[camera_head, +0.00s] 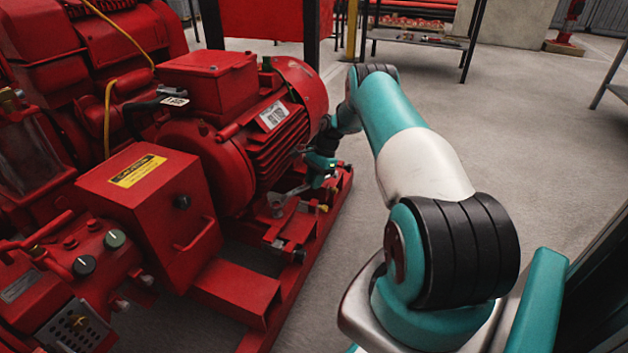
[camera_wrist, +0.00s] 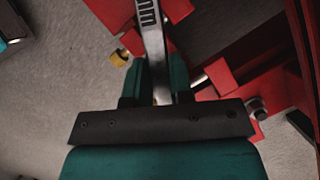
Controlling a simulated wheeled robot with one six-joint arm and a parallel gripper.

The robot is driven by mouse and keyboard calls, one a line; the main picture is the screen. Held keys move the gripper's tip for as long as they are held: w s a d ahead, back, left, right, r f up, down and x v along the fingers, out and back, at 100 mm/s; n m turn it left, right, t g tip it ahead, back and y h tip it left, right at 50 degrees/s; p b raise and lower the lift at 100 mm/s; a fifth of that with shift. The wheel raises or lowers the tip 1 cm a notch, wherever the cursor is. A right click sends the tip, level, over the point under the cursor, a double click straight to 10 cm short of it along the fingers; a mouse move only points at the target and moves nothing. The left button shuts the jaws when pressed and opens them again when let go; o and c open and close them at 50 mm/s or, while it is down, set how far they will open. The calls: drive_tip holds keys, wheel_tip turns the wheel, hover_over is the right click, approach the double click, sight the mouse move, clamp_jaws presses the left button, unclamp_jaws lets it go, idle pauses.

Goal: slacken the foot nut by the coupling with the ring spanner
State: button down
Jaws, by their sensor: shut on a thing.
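My gripper (camera_head: 320,168) is low beside the red motor (camera_head: 285,125) in the head view. In the wrist view my gripper (camera_wrist: 158,82) has its green fingers closed on the steel shank of the ring spanner (camera_wrist: 153,40). The spanner runs up out of the wrist picture, so its ring end is hidden there. In the head view the spanner (camera_head: 297,190) reaches left from the fingers towards the motor's foot, near a grey fastener (camera_head: 277,207). Whether the ring is around a nut is too small to tell.
The red base frame (camera_head: 283,290) runs along the motor's near side. A red box with a yellow label (camera_head: 138,172) stands to the left. A brass-coloured fitting (camera_wrist: 119,57) and a bolt head (camera_wrist: 257,108) show near my fingers. Open concrete floor (camera_head: 560,150) lies to the right.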

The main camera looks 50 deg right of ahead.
drive_tip(key=shift+f+b, duration=0.9)
drive_tip(key=shift+f, duration=0.45)
drive_tip(key=shift+s+r+p, duration=0.1)
drive_tip(key=shift+p, duration=0.25)
drive_tip(key=shift+s+m+p, duration=0.25)
drive_tip(key=shift+m+p, duration=0.05)
drive_tip(key=shift+p, duration=0.1)
idle(0.3)
drive_tip(key=shift+r+p, duration=2.05)
drive_tip(key=shift+r, duration=0.45)
drive_tip(key=shift+a, duration=0.15)
